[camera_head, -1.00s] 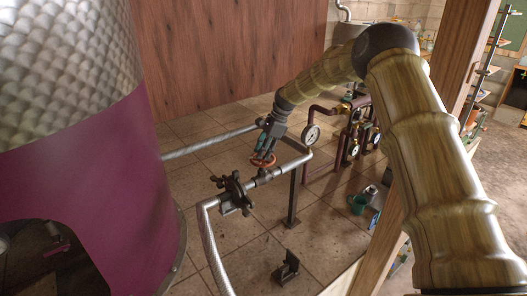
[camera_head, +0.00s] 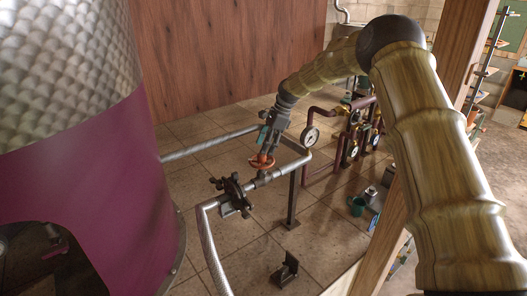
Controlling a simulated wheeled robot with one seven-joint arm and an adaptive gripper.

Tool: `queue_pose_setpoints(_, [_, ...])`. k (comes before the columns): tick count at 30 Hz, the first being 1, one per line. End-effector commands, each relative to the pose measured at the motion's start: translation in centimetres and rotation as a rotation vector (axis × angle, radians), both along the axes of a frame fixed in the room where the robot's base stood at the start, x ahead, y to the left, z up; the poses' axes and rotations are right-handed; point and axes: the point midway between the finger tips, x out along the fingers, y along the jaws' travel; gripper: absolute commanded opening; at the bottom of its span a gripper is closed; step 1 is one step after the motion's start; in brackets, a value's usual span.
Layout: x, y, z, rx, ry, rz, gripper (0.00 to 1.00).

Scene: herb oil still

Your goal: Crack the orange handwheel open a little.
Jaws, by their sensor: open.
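The orange handwheel (camera_head: 262,162) sits on a grey metal pipe in the middle of the view, left of a round gauge. My gripper (camera_head: 265,150) comes down from above, with its teal-and-grey fingers open just over the wheel's upper side. The fingers overlap the wheel in the picture, so I cannot tell whether they touch it. Part of the rim is hidden behind them.
A black valve (camera_head: 233,196) is on the same pipe, to the lower left. A round gauge (camera_head: 310,136) and dark red pipes (camera_head: 322,170) stand right of the wheel. A large purple still (camera_head: 120,190) fills the left. A green cup (camera_head: 357,206) stands on the right.

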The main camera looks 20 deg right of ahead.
Motion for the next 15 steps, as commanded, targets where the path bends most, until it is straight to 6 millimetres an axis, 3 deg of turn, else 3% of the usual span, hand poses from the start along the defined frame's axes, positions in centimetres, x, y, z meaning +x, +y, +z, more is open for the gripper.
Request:
queue_pose_setpoints(9, [-0.1,-2.3,5.4,0.000,-0.002,0.000,0.53])
queue_pose_setpoints(15, [-0.2,-3.1,7.3,0.000,-0.001,0.001,0.53])
